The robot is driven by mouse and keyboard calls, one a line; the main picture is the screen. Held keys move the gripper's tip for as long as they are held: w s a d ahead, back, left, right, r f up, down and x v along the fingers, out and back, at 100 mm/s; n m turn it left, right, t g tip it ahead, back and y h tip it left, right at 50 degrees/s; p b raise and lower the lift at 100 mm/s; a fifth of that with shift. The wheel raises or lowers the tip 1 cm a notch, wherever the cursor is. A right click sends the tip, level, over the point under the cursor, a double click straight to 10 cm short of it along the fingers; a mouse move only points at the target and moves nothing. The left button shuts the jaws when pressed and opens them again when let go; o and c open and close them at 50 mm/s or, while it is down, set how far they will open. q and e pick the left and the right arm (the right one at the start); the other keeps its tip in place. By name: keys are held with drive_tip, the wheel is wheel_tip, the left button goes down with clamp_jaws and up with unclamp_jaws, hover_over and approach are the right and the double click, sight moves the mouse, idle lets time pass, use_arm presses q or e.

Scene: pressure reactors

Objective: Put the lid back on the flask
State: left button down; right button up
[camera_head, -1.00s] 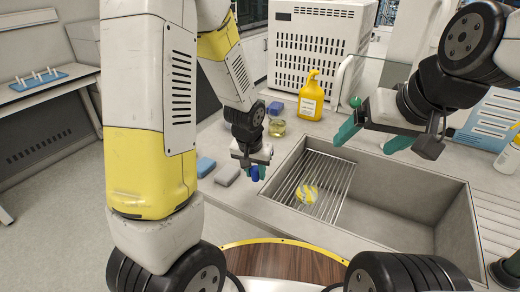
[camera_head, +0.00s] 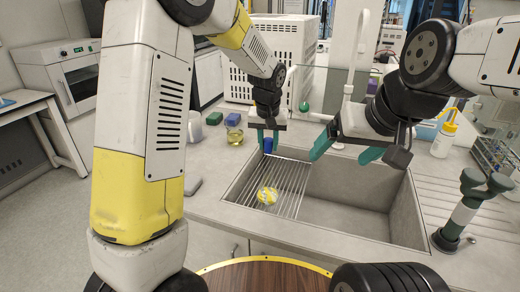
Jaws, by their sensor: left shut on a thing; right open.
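My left gripper (camera_head: 267,136) is shut on a small blue lid (camera_head: 268,146), holding it upright near the back left corner of the sink; I cannot tell its exact height. A short glass vessel with yellowish liquid (camera_head: 235,136), perhaps the flask, stands on the counter just left of the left gripper, apart from the lid. Its top looks open. My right gripper (camera_head: 345,153) is open and empty, with its green fingers above the back of the sink.
The sink (camera_head: 345,212) has a wire rack (camera_head: 285,185) with a yellow and white round thing (camera_head: 267,196) on it. A tap (camera_head: 350,95) rises behind the sink. A wash bottle (camera_head: 443,140) and a green-topped fixture (camera_head: 462,212) stand right.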

use_arm(q)
drive_tip(key=shift+f, duration=3.1)
drive_tip(key=shift+f, duration=0.15)
drive_tip(key=c, duration=1)
unclamp_jaws()
drive_tip(key=shift+o, duration=0.4)
drive_tip(key=o, duration=0.4)
drive_tip(key=shift+r, duration=3.5)
